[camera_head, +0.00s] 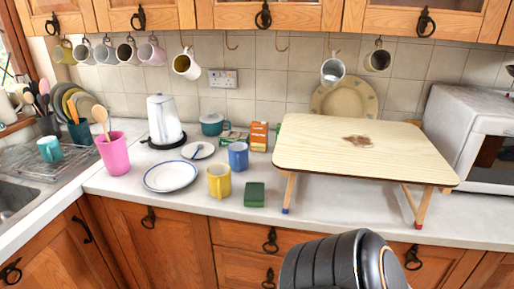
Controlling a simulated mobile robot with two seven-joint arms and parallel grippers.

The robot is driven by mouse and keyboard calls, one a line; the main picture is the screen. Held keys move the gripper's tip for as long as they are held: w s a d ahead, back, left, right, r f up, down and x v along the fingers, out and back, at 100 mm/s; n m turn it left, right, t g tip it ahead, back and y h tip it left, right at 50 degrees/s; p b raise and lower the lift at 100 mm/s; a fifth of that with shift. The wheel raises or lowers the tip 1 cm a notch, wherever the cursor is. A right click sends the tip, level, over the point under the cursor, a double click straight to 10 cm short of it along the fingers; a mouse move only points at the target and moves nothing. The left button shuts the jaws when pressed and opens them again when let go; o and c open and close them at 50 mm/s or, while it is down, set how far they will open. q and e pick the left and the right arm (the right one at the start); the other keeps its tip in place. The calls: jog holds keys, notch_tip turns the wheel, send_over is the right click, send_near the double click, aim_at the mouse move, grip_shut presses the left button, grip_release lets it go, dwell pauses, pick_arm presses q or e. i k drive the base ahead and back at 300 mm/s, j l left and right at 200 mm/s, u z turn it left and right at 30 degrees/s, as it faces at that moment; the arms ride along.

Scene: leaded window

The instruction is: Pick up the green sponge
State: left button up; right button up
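The green sponge (254,195) is a small dark green block on the light countertop, near its front edge. It lies just right of a yellow mug (219,182) and left of the small wooden folding table's near left leg. Nothing covers it. Neither of my grippers shows in the head view. A dark ribbed part of my own body is at the bottom, right of centre, below the counter edge and apart from the sponge.
A blue mug (238,156) and an orange box (259,136) stand behind the sponge. The folding table (365,150) spans the counter to the right. A white plate (170,176) lies left. Mugs hang above from hooks. The counter directly in front of the sponge is clear.

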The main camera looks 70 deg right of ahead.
aim_at(254, 196)
jog(key=z, duration=1.95)
